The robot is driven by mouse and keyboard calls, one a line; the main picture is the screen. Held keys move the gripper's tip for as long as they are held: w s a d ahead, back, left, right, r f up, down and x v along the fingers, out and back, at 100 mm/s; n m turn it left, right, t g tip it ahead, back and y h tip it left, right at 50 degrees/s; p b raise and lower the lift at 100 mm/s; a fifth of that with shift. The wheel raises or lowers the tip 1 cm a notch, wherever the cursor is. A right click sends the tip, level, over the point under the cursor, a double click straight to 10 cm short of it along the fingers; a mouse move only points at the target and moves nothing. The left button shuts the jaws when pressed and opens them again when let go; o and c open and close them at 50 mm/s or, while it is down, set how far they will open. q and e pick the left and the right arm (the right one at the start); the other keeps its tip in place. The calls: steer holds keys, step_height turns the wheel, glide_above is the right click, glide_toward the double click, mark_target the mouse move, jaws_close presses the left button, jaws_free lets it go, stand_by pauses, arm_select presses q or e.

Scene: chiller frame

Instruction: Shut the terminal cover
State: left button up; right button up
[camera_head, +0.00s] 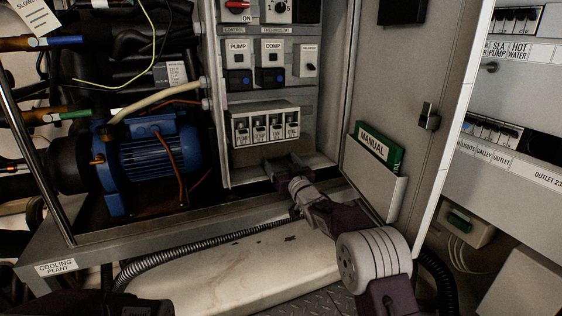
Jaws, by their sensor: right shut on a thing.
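The white terminal block (264,124) with a row of labelled terminals sits low in the open control box, its terminals exposed. The terminal cover (250,155) appears as a dull grey-brown flap hanging just below the block, partly hidden by my gripper. My right gripper (274,165) reaches in from the lower right and is shut on the flap's lower edge; the fingertips are small and dark, so the exact grip is hard to see.
The box door (412,100) stands open at right, with a green manual (378,145) in its pocket. A blue pump (150,155) stands left of the box. Breakers (240,65) sit above the block. A corrugated hose (200,245) runs along the frame below.

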steer(key=shift+d, duration=0.15)
steer(key=o, duration=1.1)
steer(key=shift+s, duration=0.1)
steer(key=shift+s+d, duration=0.15)
steer(key=shift+s, duration=0.1)
steer(key=p+v, duration=0.3)
steer(key=v, duration=0.2)
steer(key=shift+s+d, duration=0.15)
steer(key=shift+s, duration=0.25)
steer(key=shift+s+d+f+b, duration=0.15)
steer(key=shift+s+f+b, duration=0.3)
steer(key=shift+b, duration=0.3)
steer(key=shift+s+d+b, duration=0.2)
steer(key=shift+s+b, duration=0.25)
steer(key=shift+s, duration=0.15)
steer(key=shift+s+r, duration=0.1)
steer(key=shift+r, duration=0.1)
